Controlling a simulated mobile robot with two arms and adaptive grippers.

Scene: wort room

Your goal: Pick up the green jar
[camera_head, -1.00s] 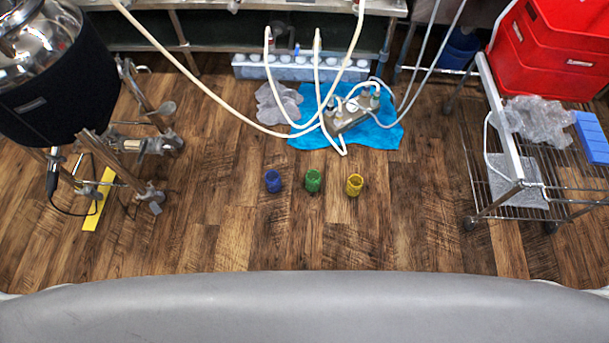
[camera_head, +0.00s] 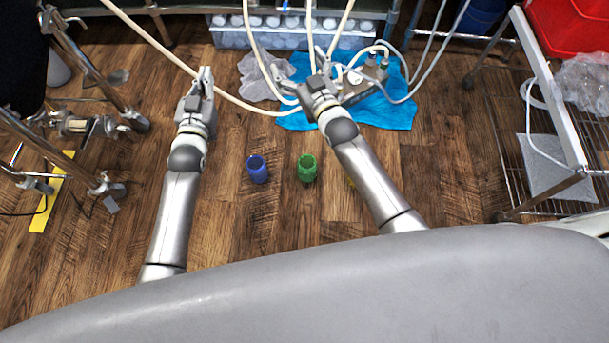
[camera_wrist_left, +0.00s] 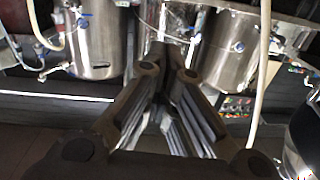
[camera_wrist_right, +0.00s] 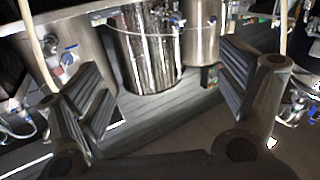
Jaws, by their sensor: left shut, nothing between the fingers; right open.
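The green jar (camera_head: 307,168) stands upright on the wooden floor in the head view, between my two arms. A blue jar (camera_head: 258,169) stands just left of it. A yellow jar (camera_head: 350,182) is mostly hidden behind my right forearm. My left gripper (camera_head: 206,76) is shut and empty, beyond and to the left of the jars; its fingers meet in the left wrist view (camera_wrist_left: 160,50). My right gripper (camera_head: 304,72) is open and empty, beyond the green jar near the blue cloth; its fingers stand apart in the right wrist view (camera_wrist_right: 170,75). Neither touches a jar.
A blue cloth (camera_head: 400,114) with a metal fitting and white hoses lies behind the jars. A metal stand (camera_head: 90,75) is at left and a wire cart (camera_head: 545,130) at right. Steel vessels (camera_wrist_right: 145,50) show in the wrist views. Floor around the jars is clear.

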